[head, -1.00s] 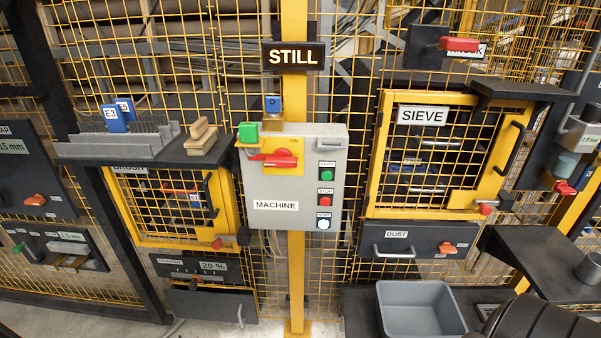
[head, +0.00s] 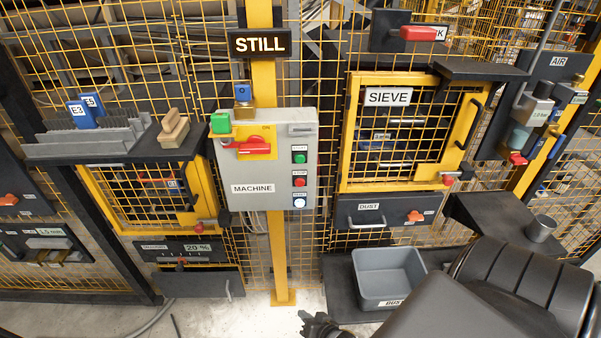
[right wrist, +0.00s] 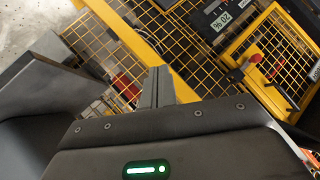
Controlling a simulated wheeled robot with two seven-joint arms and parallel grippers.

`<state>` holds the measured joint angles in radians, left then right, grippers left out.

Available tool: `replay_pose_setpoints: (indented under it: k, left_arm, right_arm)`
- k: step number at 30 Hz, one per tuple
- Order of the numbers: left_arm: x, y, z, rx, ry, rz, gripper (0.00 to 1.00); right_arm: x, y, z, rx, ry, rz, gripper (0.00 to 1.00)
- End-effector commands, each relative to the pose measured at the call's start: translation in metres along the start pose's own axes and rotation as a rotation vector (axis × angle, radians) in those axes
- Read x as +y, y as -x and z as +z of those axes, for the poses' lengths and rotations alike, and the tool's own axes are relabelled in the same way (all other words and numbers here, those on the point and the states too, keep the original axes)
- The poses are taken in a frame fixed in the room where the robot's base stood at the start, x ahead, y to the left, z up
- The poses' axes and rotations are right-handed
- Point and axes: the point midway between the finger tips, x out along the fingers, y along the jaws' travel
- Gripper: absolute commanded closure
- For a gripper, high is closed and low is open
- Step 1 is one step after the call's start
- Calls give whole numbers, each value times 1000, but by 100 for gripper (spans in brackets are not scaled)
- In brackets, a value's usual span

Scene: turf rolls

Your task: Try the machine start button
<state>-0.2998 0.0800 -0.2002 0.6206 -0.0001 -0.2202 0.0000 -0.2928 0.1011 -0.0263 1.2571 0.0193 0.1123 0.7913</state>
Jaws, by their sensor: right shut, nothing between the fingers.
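The grey machine box (head: 255,172) is fixed on a yellow post in the head view. Its green start button (head: 299,157) is at the upper right of its front, above a red stop button (head: 299,182) and a white button (head: 299,203). A red rotary switch (head: 252,147) sits on a yellow plate at its left. My right gripper (head: 318,325) is low at the bottom edge, well below the box and apart from it. In the right wrist view the right gripper's fingers (right wrist: 158,86) are together and empty. My left gripper is not in view.
A "STILL" sign (head: 259,44) hangs above the box. The sieve door (head: 408,185) is to the right, with the dust drawer (head: 385,212) under it. A grey bin (head: 388,280) stands on a dark shelf near my right arm. A dark shelf with a brush (head: 174,128) is at left.

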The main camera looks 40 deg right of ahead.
Motion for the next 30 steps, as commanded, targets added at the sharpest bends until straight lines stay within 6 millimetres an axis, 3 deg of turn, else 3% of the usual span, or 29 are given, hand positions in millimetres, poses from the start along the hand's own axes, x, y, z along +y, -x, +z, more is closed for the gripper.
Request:
replay_pose_setpoints:
  k: [1, 8, 12, 15, 21, 25, 30]
  left_arm:
    - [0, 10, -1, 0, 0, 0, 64]
    - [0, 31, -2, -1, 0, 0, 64]
    - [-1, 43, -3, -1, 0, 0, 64]
    - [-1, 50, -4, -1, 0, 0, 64]
    - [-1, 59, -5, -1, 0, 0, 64]
    - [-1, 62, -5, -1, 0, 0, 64]
    - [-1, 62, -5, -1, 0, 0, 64]
  right_arm:
    - [-22, 2, -34, 63, -57, -46, 100]
    - [-104, 26, -172, 316, -331, -306, 100]
    - [-151, 60, -250, 433, -474, -497, 100]
    - [-179, 88, -294, 489, -555, -630, 100]
    - [-218, 135, -352, 546, -657, -837, 100]
    - [-229, 152, -368, 557, -686, -907, 100]
    - [-233, 158, -374, 559, -698, -934, 100]
